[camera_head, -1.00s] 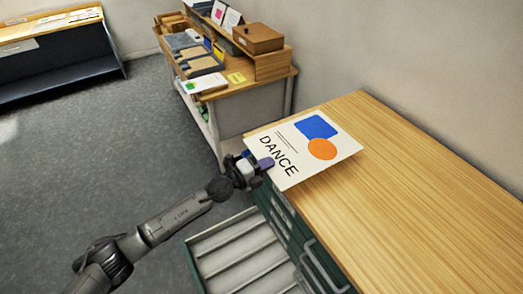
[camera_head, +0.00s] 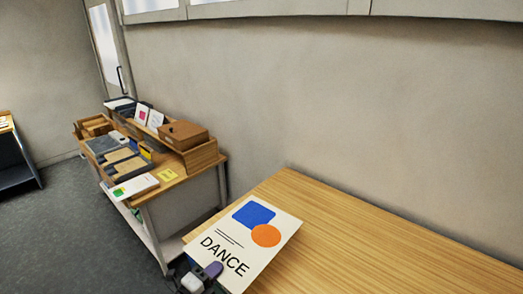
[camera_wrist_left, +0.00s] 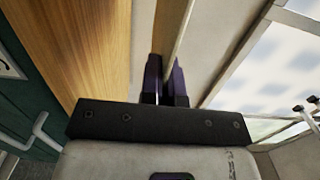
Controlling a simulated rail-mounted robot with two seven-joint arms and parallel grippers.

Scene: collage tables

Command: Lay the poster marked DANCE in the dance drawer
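The cream DANCE poster (camera_head: 243,236), with a blue shape and an orange disc, is above the near-left corner of the wooden tabletop (camera_head: 350,230) in the head view. My left gripper (camera_head: 207,273) is shut on its lettered edge, near the bottom of that view. The left wrist view shows the poster edge-on (camera_wrist_left: 180,36) between the dark fingers (camera_wrist_left: 165,88). The green drawer cabinet (camera_wrist_left: 28,88) shows at the left there, with a pale handle and part of a label. The dance drawer's inside cannot be made out now. My right gripper is not in view.
A side table (camera_head: 185,180) carries books, cards and a brown box (camera_head: 184,135) beyond the poster. A grey wall (camera_head: 350,110) runs behind the tabletop. The tabletop to the right is clear. A dark shelf unit (camera_head: 18,160) stands far left.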

